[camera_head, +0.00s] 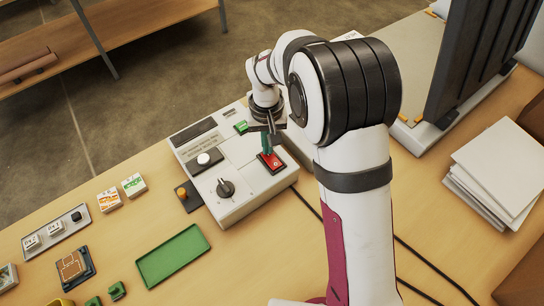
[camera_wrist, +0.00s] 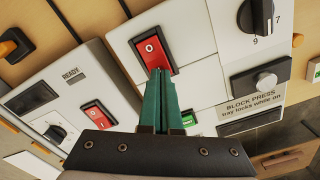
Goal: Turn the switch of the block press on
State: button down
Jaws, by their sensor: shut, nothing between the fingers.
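The block press (camera_head: 240,205) is a pale box on the table, named by its label in the wrist view (camera_wrist: 253,104). Its switch is a red rocker (camera_head: 275,163) in a dark frame, also in the wrist view (camera_wrist: 151,48), where an O mark shows. The rocker's lower end is hidden behind my fingertips. My gripper (camera_head: 265,152) has green fingers, shut and empty. In the wrist view its tips (camera_wrist: 159,72) overlap the lower edge of the rocker; I cannot tell whether they touch it.
A second pale device (camera_wrist: 72,98) labelled READY has another red switch (camera_wrist: 99,113). The press also carries a black dial (camera_head: 226,188) and a silver-faced knob (camera_wrist: 265,81). A green tray (camera_head: 173,256) and small blocks (camera_head: 134,184) lie left. A paper stack (camera_head: 495,165) lies right.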

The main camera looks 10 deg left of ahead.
jog(key=shift+f, duration=0.55)
jog(key=shift+r, duration=3.55)
jog(key=s+d+r+m+y, duration=0.1)
jog(key=s+d+r+m, duration=0.25)
jog(key=s+d, duration=0.35)
jog(key=s+d+r+m, duration=0.2)
jog(key=s+d+r, duration=0.25)
jog(key=s, duration=0.45)
jog(key=s+d+f+m, duration=0.2)
jog(key=s+m, duration=0.1)
jog(key=s, duration=0.7)
jog(key=shift+d+y, duration=0.3)
jog(key=shift+y, duration=0.1)
